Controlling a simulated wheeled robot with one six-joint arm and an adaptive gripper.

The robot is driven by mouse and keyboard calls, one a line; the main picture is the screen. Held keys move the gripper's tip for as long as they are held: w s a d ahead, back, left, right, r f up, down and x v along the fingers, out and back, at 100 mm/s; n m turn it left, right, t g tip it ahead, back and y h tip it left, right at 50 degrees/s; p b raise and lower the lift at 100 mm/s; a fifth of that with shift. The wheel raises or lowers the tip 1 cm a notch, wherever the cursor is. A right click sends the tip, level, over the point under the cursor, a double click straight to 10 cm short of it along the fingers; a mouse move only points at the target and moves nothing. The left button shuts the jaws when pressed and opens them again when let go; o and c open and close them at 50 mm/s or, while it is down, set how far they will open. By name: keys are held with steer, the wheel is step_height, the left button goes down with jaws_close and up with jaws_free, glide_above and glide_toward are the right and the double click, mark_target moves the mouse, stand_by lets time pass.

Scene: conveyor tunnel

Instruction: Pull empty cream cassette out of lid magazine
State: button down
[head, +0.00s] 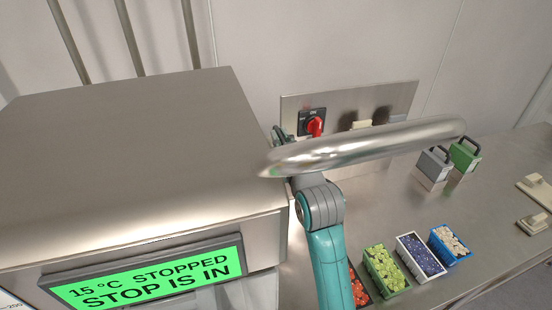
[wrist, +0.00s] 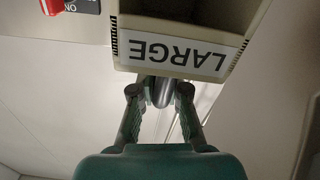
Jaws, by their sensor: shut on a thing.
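In the wrist view a cream cassette (wrist: 186,62) carries a white label reading LARGE, upside down in the picture. Its open inside looks dark and empty. My gripper (wrist: 160,90) is shut on a dark grey grip piece at the label side of the cassette, with one finger on each side of it. In the head view my teal arm reaches up behind the steel rail, and the cassette is hidden there by the machine housing. From these frames I cannot tell how far the cassette sits in the lid magazine.
A steel housing (head: 120,150) with a green display (head: 150,282) stands close on the left. A steel rail (head: 370,145) crosses the middle. A red switch (head: 315,127) sits on the wall panel. Grey (head: 434,164) and green (head: 465,155) handled boxes and several fruit punnets (head: 420,255) stand on the counter.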

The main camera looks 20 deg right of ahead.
steer(key=shift+r, duration=0.15)
steer(key=shift+r, duration=1.4)
steer(key=shift+r, duration=2.25)
